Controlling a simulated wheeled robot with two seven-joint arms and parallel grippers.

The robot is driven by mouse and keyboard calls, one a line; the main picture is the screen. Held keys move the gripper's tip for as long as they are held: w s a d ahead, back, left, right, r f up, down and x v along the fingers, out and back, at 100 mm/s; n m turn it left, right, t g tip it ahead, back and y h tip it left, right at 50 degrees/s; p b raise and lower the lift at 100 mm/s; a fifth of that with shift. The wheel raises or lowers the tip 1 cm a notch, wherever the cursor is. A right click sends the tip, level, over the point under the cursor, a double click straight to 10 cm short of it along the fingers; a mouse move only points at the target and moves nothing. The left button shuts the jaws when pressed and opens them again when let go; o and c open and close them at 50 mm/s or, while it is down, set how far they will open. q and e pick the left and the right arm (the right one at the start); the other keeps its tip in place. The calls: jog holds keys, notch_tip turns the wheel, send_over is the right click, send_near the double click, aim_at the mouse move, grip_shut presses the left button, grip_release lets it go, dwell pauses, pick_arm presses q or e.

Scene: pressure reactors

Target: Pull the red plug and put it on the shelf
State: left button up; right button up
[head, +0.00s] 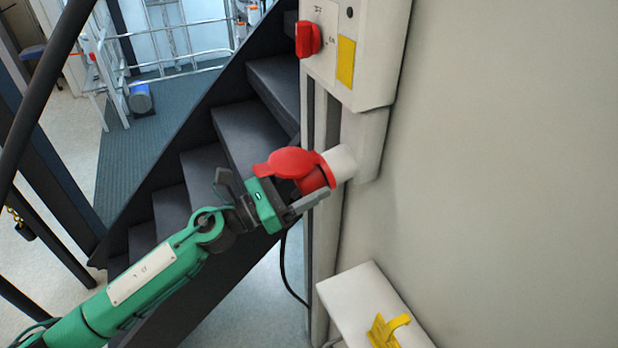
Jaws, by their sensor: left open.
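The red plug (316,178), with a round red flap (291,162) on its near side, sits against a white socket piece (341,162) below a wall-mounted switch box. My left gripper (302,192) is at the plug with its jaws open. One grey finger lies along the plug's lower side; the other finger is mostly hidden, so I cannot tell whether either touches it. A white shelf (345,288) juts out lower down by the wall. My right gripper is not in view.
A yellow bracket-like piece (388,330) is on the shelf's near part; its far part is bare. The switch box (374,50) with a red knob (308,39) is above the plug. Dark stairs (245,130) rise behind my left arm. A black cable (285,270) hangs below.

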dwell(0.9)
pick_arm(q)
jog(key=c, duration=1.3)
jog(key=shift+a+f+b, duration=0.1)
jog(key=shift+a+b, duration=0.05)
jog(key=shift+b, duration=0.15)
jog(key=shift+b+v, duration=0.45)
jog(key=shift+v, duration=0.5)
jog(key=shift+b+v, duration=1.25)
jog(key=shift+v, duration=0.7)
